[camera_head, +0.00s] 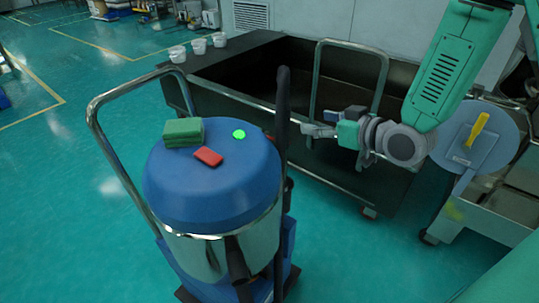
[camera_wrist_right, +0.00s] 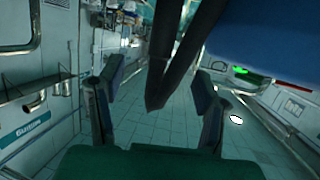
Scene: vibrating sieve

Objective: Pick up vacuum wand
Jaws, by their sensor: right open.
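A vacuum with a round blue lid (camera_head: 210,180) and a shiny metal drum stands in the middle of the head view. Its black wand (camera_head: 283,105) rises upright at the lid's right side. My right gripper (camera_head: 308,131) comes in from the right and points at the wand, just right of it. In the wrist view, the gripper's two fingers are spread, and the black wand (camera_wrist_right: 162,75) shows ahead in the space between them, as two dark bars meeting at a lower point. I cannot tell whether the fingers touch it. My left gripper is not in view.
Green pads (camera_head: 184,131), a red block (camera_head: 208,156) and a bright green disc (camera_head: 239,134) lie on the lid. A metal handle (camera_head: 119,163) runs along its left. A dark wheeled bin (camera_head: 240,80) stands behind, and a grey cart (camera_head: 510,195) at right. Floor at left is clear.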

